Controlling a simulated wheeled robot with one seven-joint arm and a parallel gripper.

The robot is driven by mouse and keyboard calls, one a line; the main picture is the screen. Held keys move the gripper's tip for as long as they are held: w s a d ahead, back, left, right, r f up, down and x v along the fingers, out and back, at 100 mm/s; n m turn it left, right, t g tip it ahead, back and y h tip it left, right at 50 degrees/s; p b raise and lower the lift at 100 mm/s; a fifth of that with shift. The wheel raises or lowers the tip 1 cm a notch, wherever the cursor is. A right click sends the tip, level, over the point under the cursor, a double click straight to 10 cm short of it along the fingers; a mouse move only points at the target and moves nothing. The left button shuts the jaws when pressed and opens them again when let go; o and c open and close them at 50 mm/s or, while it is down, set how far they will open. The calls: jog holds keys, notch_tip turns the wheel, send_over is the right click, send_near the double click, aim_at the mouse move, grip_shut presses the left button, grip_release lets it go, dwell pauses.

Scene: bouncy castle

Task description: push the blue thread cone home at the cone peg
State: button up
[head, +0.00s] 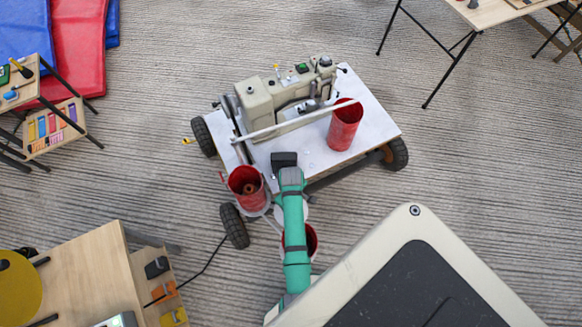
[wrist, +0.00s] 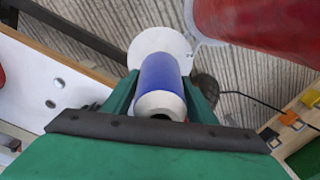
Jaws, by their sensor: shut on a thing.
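The blue thread cone (wrist: 161,74) shows in the wrist view, with a pale end and a dark hole facing the camera. My gripper (wrist: 160,88) is shut on it, with one green finger on each side. A white round plate (wrist: 151,42) shows behind the cone's far end. The cone peg itself is hidden, and I cannot tell whether the cone is around it or touching the plate. In the head view my green arm reaches over the cart's near edge and hides the cone and the fingers.
The white cart top (head: 363,100) carries a beige machine (head: 262,103) and a red can (head: 346,127). Another red can (head: 239,178) stands left of my arm. A third can (head: 311,240) is partly under it. A wooden table (head: 75,275) is at the lower left.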

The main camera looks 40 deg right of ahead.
jog(key=shift+f, duration=2.7)
dwell(0.7)
jog(key=o, duration=1.3)
jog(key=shift+o, duration=0.2)
notch_tip(320, 180, up, 11)
jog(key=shift+f, duration=0.15)
